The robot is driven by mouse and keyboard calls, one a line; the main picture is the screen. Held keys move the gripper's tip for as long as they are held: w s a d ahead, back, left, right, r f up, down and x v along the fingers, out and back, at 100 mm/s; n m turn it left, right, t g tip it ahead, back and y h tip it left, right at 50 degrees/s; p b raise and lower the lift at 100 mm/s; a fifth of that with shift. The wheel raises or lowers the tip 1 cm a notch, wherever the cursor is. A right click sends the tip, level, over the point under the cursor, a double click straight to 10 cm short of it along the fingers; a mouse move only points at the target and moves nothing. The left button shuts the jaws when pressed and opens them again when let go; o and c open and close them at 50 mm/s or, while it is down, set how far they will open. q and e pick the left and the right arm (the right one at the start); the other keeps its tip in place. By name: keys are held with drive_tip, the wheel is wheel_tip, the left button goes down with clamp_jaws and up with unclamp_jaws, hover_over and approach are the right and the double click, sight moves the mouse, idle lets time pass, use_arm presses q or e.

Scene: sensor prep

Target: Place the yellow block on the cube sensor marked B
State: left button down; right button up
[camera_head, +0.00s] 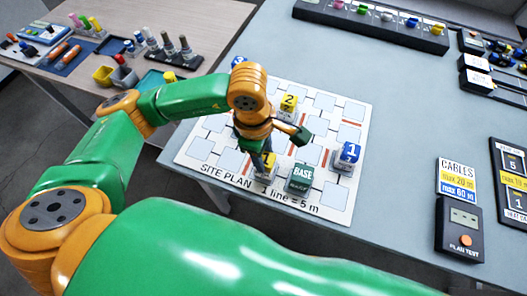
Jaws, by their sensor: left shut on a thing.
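My left arm reaches in over the white site plan (222,126), and its gripper (264,164) points down at the plan's near side. It is shut on a small piece with yellow showing (271,160), mostly hidden by the fingers; I cannot tell whether this is the yellow block or what lies under it. A green BASE cube (300,178) stands just right of the gripper, and a blue cube marked 1 (348,154) further right. No letter B is readable. My right gripper is not in view.
A CABLES card (458,184) and a PLAN TEST box (461,228) are at the right. A dark rack (375,22) with coloured pieces lies along the back. A side table (205,14) at the left holds tools and cups. Bare grey tabletop lies right of the plan.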

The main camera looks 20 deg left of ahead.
use_arm(q)
drive_tip(key=shift+c, duration=1.8)
unclamp_jaws()
drive_tip(key=shift+r+p, duration=0.3)
drive_tip(key=shift+p, duration=0.1)
wheel_tip(320, 180, up, 12)
drive_tip(key=a, duration=0.1)
drive_tip(key=shift+s+f+b, duration=0.2)
drive_tip(key=shift+s+b, duration=0.05)
drive_tip(key=shift+b, duration=0.2)
